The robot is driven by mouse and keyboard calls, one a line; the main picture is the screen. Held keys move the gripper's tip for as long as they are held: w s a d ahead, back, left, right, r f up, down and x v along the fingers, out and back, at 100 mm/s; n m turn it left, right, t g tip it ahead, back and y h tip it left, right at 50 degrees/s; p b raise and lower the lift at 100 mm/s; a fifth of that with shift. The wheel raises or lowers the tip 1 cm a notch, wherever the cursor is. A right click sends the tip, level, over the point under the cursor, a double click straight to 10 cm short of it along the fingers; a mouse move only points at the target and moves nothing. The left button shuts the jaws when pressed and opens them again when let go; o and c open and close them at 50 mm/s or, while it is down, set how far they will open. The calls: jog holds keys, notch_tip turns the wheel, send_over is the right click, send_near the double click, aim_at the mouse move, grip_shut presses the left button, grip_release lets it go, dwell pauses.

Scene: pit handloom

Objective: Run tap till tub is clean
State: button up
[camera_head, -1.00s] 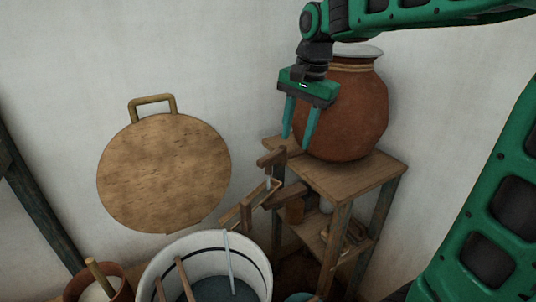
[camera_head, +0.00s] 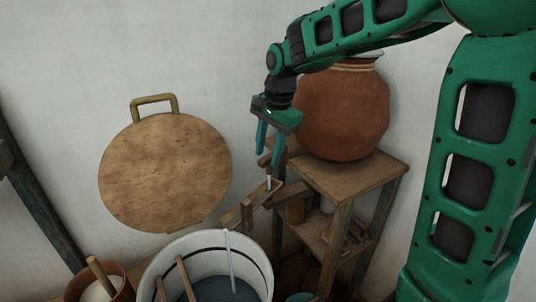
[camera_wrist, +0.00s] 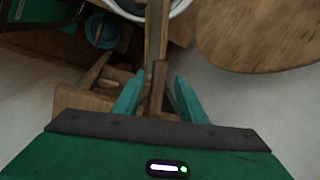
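The white tub (camera_head: 259,262) with a dark band stands at the bottom of the head view, with dark bluish liquid inside. A thin pale strand (camera_head: 231,262), which looks like running water, drops into it below a sloping wooden trough (camera_head: 246,210). Wooden tap parts (camera_head: 265,160) sit at the trough's upper end, beside the clay pot (camera_head: 342,112). My gripper (camera_head: 268,157) is open, pointing down at these parts. In the wrist view a wooden bar (camera_wrist: 157,65) runs between the spread fingers (camera_wrist: 158,82); I cannot tell whether they touch it.
The pot stands on a wooden shelf stand (camera_head: 345,182) holding small items below. A round wooden board (camera_head: 165,172) with a handle is against the wall. A brown pot (camera_head: 118,285) with a stick is left of the tub. Wooden sticks (camera_head: 188,278) lean in the tub.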

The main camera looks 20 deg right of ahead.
jog(key=shift+f, duration=0.5)
grip_shut()
